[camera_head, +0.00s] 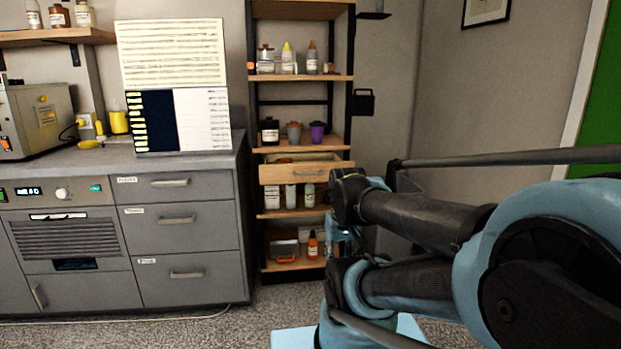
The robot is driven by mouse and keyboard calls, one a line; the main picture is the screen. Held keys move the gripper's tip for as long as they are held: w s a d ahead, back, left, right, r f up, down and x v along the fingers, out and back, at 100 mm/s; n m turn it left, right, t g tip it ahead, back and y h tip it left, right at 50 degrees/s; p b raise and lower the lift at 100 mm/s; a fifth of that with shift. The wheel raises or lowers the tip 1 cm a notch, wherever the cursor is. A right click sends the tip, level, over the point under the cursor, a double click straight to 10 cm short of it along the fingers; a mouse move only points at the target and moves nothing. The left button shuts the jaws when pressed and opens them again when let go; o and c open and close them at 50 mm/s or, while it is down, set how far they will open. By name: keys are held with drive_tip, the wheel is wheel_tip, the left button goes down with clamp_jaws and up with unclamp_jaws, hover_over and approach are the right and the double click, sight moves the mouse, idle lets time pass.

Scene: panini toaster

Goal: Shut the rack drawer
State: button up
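The rack drawer (285,175) is a light wooden drawer with a grey bar handle, in the middle of the tall rack (254,120). Its front stands forward of the rack frame and a strip of its inside shows above the front edge, so it is partly open. Its right end is close to my arm in the picture; I cannot tell the depth between them. My blue and black arm fills the lower right and covers the rack's lower right side. I cannot make out my gripper or its fingers.
Bottles and cups stand on the rack shelves above and below the drawer. A grey cabinet (190,240) with closed drawers stands left of the rack, carrying a toaster (38,120) and a panel (172,65). Speckled floor (250,318) lies open in front.

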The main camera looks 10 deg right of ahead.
drive_tip(key=m+t+y, duration=0.6)
drive_tip(key=m+t, duration=0.7)
drive_tip(key=m, duration=0.1)
approach(304, 165)
drive_tip(key=w+a+f, duration=0.1)
drive_tip(key=w+f, duration=0.3)
drive_tip(key=shift+w+f, duration=0.25)
drive_tip(key=shift+f, duration=0.1)
clamp_jaws()
